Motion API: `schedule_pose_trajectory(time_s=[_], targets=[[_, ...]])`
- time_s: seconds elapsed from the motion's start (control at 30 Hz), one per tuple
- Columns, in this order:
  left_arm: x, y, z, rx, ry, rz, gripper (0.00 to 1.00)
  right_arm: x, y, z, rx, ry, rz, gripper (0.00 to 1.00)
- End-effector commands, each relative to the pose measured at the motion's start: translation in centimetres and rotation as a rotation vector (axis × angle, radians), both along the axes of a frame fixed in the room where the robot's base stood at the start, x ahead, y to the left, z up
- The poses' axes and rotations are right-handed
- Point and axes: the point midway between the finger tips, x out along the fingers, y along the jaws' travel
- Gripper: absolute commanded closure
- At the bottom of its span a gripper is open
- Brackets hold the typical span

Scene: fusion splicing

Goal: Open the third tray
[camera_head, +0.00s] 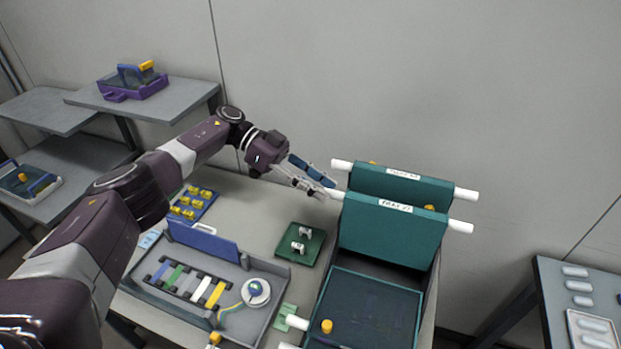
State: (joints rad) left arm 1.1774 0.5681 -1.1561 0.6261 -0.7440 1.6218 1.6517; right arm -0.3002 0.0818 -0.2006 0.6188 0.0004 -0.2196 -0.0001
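The teal tray stack stands at the right of the table. Two teal trays are tilted up: a rear one (400,184) and one in front of it (390,236). Each has a white label and white rods sticking out at its sides. A flat teal tray (365,306) lies below them, with an orange knob (327,326) and a white rod end (297,322) at its left. My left gripper (328,190) is at the left ends of the raised trays' rods, its fingers apart. I cannot tell if it touches the front raised tray's rod. My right gripper is out of view.
A grey work tray (270,325) with coloured strips and a spool is left of the stack. A green plate (299,245) with white parts and a blue plate (193,203) with yellow parts lie behind. Side shelves (180,97) stand left, another table (560,285) right.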

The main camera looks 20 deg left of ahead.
Motion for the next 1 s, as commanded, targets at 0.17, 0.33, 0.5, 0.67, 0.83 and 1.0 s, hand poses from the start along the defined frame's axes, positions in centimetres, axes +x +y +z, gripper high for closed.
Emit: schedule_pose_trajectory(time_s=[0.17,0.33,0.5,0.67,0.83,1.0], targets=[[0.5,2.5,1.0,0.0,0.0,0.005,0.67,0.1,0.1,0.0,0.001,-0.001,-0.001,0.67],[0.8,3.6,1.4,0.001,0.001,0.003,0.67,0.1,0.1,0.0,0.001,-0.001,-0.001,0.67],[0.8,4.4,1.7,0.0,0.001,0.001,0.67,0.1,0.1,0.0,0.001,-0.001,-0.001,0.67],[0.8,4.6,1.8,0.001,0.001,0.001,0.67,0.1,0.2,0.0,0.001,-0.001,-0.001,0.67],[0.8,4.6,1.8,0.0,0.001,0.0,0.67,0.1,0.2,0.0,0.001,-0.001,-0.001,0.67],[0.8,4.6,1.8,0.0,0.001,0.002,0.67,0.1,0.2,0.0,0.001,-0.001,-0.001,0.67]])
